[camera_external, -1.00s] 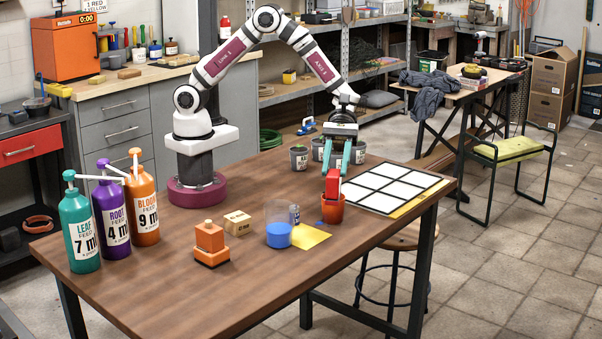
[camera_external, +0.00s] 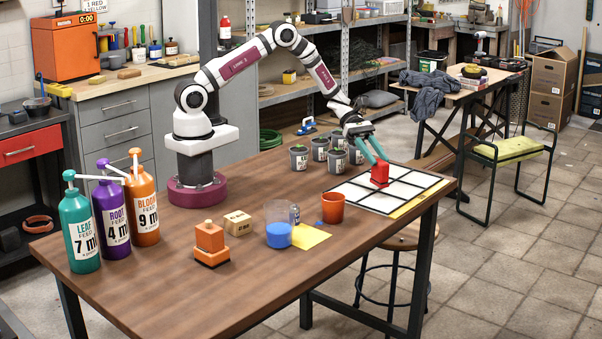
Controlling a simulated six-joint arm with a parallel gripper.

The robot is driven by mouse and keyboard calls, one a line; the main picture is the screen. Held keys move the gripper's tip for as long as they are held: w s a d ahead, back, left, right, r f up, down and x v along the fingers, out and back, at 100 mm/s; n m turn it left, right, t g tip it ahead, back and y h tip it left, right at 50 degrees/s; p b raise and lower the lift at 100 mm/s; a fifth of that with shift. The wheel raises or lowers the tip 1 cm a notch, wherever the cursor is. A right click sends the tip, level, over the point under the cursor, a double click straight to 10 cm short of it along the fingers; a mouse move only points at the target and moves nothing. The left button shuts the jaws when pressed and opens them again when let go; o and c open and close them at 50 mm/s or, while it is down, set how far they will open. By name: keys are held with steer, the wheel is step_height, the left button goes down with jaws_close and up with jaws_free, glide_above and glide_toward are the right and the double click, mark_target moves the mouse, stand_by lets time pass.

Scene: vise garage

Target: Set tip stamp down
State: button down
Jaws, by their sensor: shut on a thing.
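An orange cup (camera_external: 332,208) stands to the left of the sheet. An orange block-shaped stamp (camera_external: 211,243) stands at the front of the table.
Several small grey pots (camera_external: 320,149) stand behind the sheet, close under my wrist. A clear beaker with blue liquid (camera_external: 278,234) and a yellow card (camera_external: 312,236) lie left of the cup. Labelled pump bottles (camera_external: 111,222) stand at the left.

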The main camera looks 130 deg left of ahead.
mark_target(375, 168)
steer(key=shift+f, duration=1.45)
steer(key=shift+f, duration=0.25)
steer(key=c, duration=0.5)
jaws_free()
steer(key=shift+c, duration=0.2)
